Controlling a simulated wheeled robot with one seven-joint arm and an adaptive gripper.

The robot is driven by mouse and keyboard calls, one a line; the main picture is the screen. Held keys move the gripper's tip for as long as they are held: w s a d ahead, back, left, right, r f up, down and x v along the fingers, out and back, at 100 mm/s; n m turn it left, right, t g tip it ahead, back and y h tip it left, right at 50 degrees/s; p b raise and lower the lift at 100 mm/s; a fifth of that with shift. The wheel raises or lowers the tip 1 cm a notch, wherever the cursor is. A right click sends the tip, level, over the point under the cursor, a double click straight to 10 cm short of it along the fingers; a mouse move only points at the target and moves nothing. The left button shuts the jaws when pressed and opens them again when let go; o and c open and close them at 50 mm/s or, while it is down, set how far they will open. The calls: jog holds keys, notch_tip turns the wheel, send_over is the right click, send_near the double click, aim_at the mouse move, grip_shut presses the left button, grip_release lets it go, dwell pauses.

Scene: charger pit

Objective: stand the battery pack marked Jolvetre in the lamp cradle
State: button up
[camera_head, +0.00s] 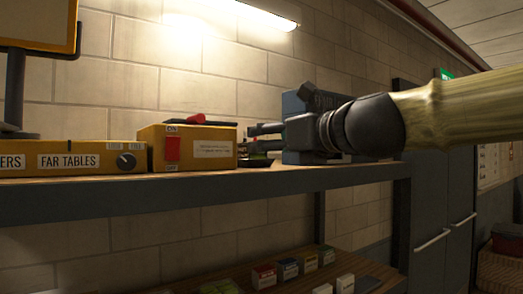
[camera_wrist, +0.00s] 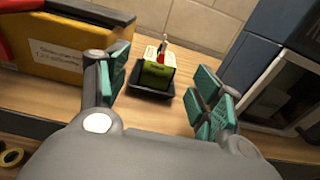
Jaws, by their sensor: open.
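The block stands in a shallow black tray (camera_wrist: 150,92) on the wooden shelf, ahead of the fingers, and nothing is in the grip. In the head view my gripper (camera_head: 264,139) reaches in from the right over the shelf, and the black tray (camera_head: 257,162) shows just below it. I cannot read the name Jolvetre on any pack, nor tell whether the tray is the lamp cradle.
A yellow box with a red switch (camera_head: 190,150) stands left of the gripper. A yellow unit labelled FAR TABLES (camera_head: 70,158) is farther left. A blue-grey case (camera_head: 293,105) is behind my gripper. Several small coloured boxes (camera_head: 287,268) stand on the lower shelf.

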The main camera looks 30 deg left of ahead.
jog(key=b+v, duration=0.1)
jog(key=v, duration=0.3)
jog(key=shift+s+d, duration=0.2)
jog(key=shift+d, duration=0.15)
